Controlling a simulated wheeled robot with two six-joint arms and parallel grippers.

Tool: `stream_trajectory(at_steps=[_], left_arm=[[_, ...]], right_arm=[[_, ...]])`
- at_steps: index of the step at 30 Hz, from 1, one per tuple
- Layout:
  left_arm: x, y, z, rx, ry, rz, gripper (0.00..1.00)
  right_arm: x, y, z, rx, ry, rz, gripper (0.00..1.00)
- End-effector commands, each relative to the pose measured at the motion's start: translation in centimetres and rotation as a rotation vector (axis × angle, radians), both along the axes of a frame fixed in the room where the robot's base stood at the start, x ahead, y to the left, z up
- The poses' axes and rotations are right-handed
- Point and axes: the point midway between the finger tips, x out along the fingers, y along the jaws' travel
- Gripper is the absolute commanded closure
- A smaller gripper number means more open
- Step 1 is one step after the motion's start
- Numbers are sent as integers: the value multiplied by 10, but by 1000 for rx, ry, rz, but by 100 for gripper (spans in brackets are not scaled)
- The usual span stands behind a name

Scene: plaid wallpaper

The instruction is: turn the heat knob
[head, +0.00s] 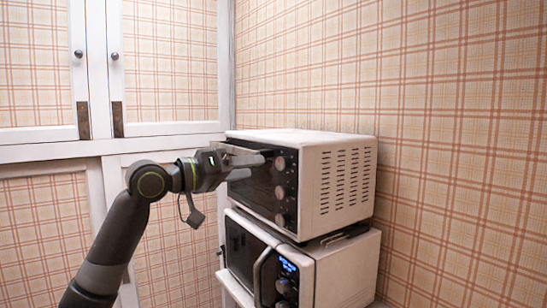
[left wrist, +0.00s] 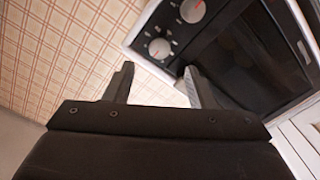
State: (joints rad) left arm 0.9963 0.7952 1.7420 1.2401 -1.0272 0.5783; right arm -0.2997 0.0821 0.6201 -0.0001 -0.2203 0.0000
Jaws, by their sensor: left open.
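The upper white oven (head: 325,165) has a dark front with a column of three round knobs: top knob (head: 280,163), middle knob (head: 280,192) and bottom knob (head: 280,220). I cannot read which one is the heat knob. My left gripper (head: 254,167) is open and empty in front of the oven's upper front, just left of the top knob. In the left wrist view, its two fingers (left wrist: 159,70) stand apart with nothing between them. A silver knob (left wrist: 159,48) and another knob (left wrist: 193,10) show beyond the fingertips. My right gripper is out of view.
A white microwave (head: 345,270) with a curved handle and blue display stands under the oven. White cabinets (head: 170,128) with plaid panels are at the left. The plaid wall (head: 450,130) stands close behind at the right. Open space lies in front of the oven.

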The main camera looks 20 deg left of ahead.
Motion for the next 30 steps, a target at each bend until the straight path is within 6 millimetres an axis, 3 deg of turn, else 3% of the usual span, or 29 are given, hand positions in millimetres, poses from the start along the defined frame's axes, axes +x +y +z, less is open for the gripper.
stream_trajectory(at_steps=[12,26,30], left_arm=[[49,-39,2,-2,1,-2,50],[58,-45,0,1,0,1,50],[58,-45,0,1,0,1,67]], right_arm=[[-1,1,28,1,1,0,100],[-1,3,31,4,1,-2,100],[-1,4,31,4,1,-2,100]])
